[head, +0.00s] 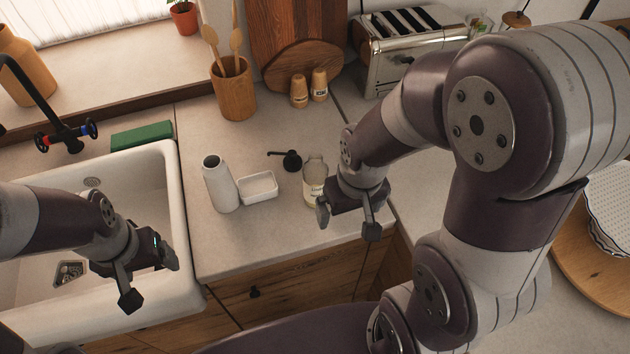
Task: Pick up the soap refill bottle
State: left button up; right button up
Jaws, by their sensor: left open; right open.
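A clear bottle with a pale label (313,178) stands upright on the counter; it looks like the soap refill bottle, but I cannot read its label. A white open-topped bottle (220,186) stands further left. A black pump head (291,160) lies between them, behind. My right gripper (347,222) is open and empty, just right and in front of the clear bottle; its left finger overlaps the bottle's lower edge in the picture, and I cannot tell whether they touch. My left gripper (150,281) is open and empty over the sink's front right.
A small white dish (258,188) sits between the bottles. Behind are a utensil pot (233,90), two small shakers (309,87) and a toaster (410,45). The white sink (182,225) is at left with a black tap (62,130). The counter's front middle is clear.

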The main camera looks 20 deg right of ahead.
aim_at(315, 171)
jog(key=j+z, duration=0.6)
jog(key=z, duration=0.15)
jog(key=i, duration=0.05)
